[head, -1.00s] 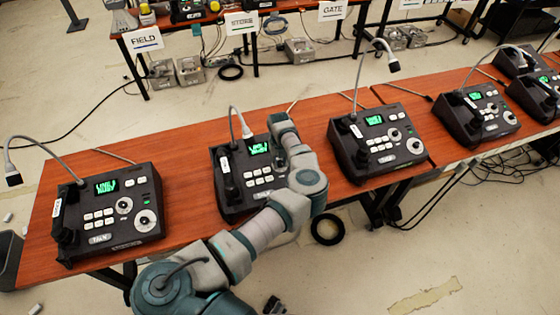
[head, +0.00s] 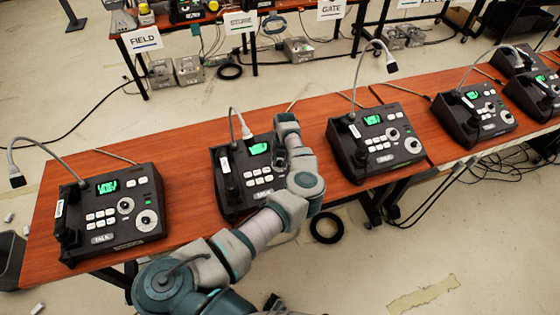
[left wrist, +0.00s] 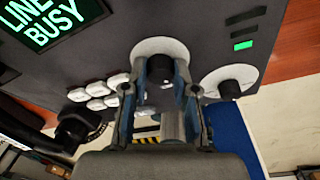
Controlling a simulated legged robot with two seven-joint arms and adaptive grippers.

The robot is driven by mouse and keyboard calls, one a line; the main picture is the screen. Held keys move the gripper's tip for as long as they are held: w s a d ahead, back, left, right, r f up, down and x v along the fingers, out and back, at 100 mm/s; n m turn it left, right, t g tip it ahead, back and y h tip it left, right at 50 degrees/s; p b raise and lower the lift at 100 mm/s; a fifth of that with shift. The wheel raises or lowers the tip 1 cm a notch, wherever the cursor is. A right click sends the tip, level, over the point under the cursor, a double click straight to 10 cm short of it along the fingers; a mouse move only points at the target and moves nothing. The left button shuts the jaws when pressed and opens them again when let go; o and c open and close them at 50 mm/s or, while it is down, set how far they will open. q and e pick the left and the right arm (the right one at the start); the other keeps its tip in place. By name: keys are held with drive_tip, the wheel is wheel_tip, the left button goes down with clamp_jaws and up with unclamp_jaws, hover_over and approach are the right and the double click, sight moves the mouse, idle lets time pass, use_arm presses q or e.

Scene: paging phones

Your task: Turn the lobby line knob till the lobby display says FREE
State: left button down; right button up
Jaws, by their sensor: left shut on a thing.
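The second paging phone from the left (head: 232,196) is a black desk unit with a lit green display (head: 258,148), a handset and a gooseneck microphone. In the left wrist view its display (left wrist: 55,22) reads LINE BUSY. My left gripper (left wrist: 160,78) is shut on a black knob (left wrist: 160,66) over a round white dial (left wrist: 150,46). A second knob (left wrist: 229,89) on a white dial sits to its right, untouched. In the head view my left arm hides this phone's right side. No lobby label is readable.
Similar phones stand left (head: 110,215) and right (head: 376,145) on the brown table (head: 185,160), with more at far right. Thin microphone necks rise above them. A back table carries signs FIELD (head: 143,39), STORE (head: 241,22) and GATE (head: 332,10). Cables lie on the floor.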

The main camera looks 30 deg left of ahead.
use_arm(q)
drive_tip(key=c, duration=0.9)
unclamp_jaws()
wheel_tip(320, 180, up, 12)
drive_tip(key=shift+w+d, duration=0.35)
drive_tip(key=shift+d, duration=0.1)
